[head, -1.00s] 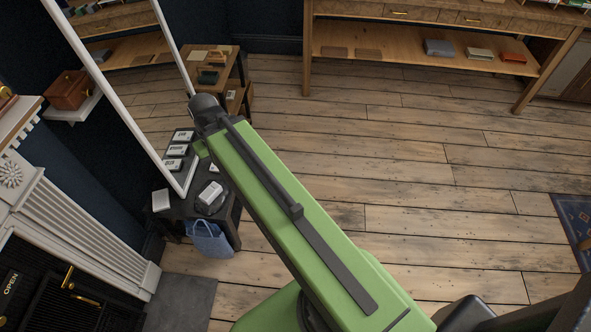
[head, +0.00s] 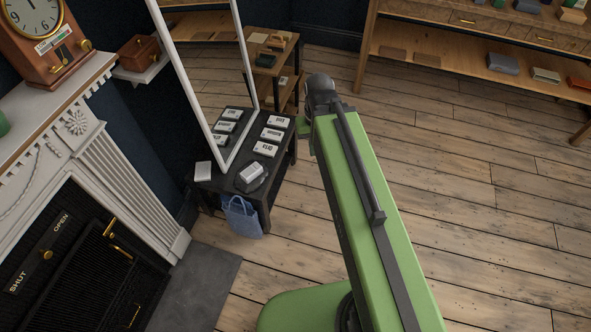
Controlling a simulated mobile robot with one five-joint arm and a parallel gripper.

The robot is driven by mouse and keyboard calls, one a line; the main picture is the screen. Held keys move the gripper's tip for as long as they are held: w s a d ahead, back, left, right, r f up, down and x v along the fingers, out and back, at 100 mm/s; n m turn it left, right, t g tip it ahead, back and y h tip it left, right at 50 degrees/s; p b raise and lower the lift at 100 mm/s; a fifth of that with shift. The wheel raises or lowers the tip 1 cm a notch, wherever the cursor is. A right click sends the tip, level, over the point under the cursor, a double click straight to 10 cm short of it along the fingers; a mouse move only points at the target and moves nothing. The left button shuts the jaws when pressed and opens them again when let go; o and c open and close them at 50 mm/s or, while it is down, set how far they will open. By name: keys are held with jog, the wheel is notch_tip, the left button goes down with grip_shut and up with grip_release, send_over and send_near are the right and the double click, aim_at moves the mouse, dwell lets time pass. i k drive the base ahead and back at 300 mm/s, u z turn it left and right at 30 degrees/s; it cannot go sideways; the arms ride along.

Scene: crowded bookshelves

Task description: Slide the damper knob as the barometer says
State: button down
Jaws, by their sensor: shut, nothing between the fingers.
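A damper slide plate (head: 36,268) on the black fireplace front reads OPEN at its upper end and SHUT at its lower end. A wooden-cased round dial (head: 32,18) stands on the mantel at the top left.
A white mantel (head: 75,85) juts above the fireplace. A white-framed mirror (head: 196,95) leans by a low dark table (head: 233,190) with labelled white blocks; a blue bag (head: 241,216) hangs there. A wooden shelf unit (head: 440,62) stands behind. The plank floor at right is clear.

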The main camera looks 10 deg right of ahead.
aim_at(46, 254)
jog(key=k, duration=0.8)
jog(key=u, duration=0.2)
jog(key=i, duration=0.9)
jog(key=u, duration=2)
jog(key=k, duration=0.85)
jog(key=z, duration=0.1)
jog(key=i, duration=0.8)
jog(key=u, duration=0.05)
